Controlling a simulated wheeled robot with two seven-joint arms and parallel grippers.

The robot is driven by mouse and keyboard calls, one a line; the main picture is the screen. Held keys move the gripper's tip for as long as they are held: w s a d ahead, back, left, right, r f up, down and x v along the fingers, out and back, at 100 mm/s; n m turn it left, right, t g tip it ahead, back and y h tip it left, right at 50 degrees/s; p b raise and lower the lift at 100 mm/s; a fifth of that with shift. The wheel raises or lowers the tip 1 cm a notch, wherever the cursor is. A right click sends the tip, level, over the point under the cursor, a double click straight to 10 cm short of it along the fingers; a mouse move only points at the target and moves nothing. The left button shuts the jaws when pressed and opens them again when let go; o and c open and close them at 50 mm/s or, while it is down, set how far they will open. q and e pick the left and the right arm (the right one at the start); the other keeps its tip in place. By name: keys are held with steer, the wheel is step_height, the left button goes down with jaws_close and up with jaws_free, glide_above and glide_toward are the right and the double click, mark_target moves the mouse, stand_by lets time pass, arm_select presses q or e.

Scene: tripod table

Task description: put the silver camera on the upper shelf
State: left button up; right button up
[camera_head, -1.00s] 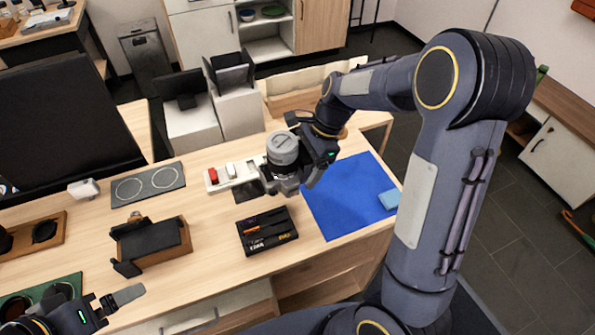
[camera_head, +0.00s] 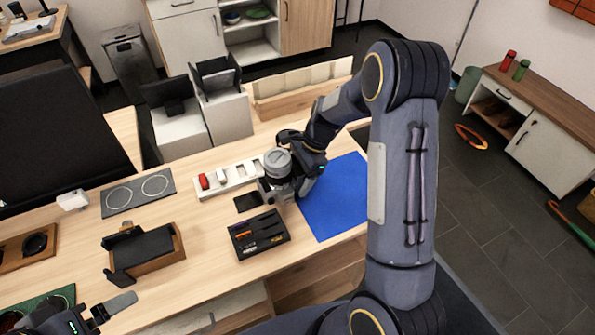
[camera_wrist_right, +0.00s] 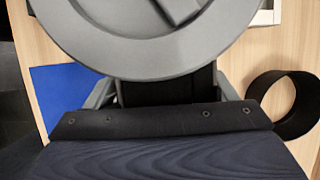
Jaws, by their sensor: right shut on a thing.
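My right gripper (camera_head: 292,178) is shut on a grey, round-topped thing, which I take to be the silver camera (camera_head: 278,162). It is over the table (camera_head: 210,235), between the white tray and the blue mat. In the right wrist view its broad grey disc (camera_wrist_right: 150,30) fills the top, close to the dark gripper body. The gripper hides its lower part, and I cannot tell whether it touches the table. My left gripper (camera_head: 112,308) is at the lower left, away from it; its opening is unclear. I cannot tell which surface is the upper shelf.
A white tray (camera_head: 232,182) with a red item, a black organizer (camera_head: 258,235), a blue mat (camera_head: 335,205) and a brown box (camera_head: 160,262) lie around. White stands (camera_head: 225,117) with black items are behind. A black ring (camera_wrist_right: 284,100) shows in the wrist view.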

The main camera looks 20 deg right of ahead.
steer(key=shift+f, duration=0.3)
steer(key=o, duration=1.4)
steer(key=shift+o, duration=0.5)
steer(key=shift+r, duration=0.1)
